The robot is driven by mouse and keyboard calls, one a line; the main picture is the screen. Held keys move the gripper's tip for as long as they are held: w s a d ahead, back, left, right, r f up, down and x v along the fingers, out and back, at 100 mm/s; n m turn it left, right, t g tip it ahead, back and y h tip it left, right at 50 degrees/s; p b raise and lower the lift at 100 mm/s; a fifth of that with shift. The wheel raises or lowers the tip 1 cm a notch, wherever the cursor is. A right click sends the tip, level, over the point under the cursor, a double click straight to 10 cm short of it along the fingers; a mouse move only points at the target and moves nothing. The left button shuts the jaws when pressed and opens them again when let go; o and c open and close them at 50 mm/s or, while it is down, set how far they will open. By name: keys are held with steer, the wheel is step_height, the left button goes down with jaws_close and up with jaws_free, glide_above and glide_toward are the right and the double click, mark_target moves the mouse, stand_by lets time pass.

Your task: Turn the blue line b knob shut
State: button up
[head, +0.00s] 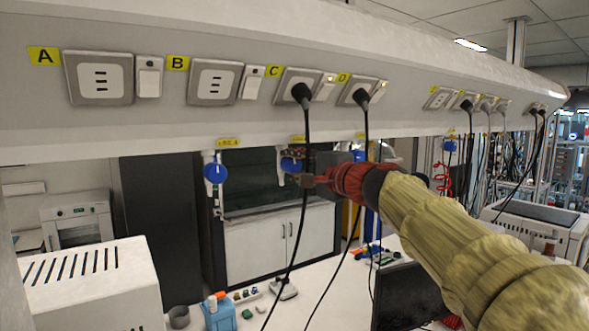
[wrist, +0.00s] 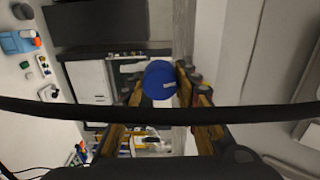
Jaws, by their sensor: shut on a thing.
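The blue line b knob (head: 290,164) is the middle of the blue knobs under the overhead panel, below a small yellow label. In the wrist view the blue knob (wrist: 160,80) sits between the two fingers, one on each side. My gripper (head: 306,180) has come to it from the right and is shut on it; in the wrist view my gripper (wrist: 160,90) shows orange-brown fingers with dark tips. The gripper and a cable partly hide the knob in the head view, so its exact turn is hard to tell.
Another blue knob (head: 215,172) hangs to the left and one (head: 358,156) lies behind my arm. A black cable (head: 302,215) hangs in front of the gripper and crosses the wrist view. The bench (head: 250,312) below holds a blue bottle (head: 219,316) and small items.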

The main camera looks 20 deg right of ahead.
steer(key=shift+f+m, duration=0.1)
steer(key=shift+m, duration=1.1)
steer(key=o, duration=1.1)
steer(key=shift+o, duration=0.2)
steer(key=v, duration=1.2)
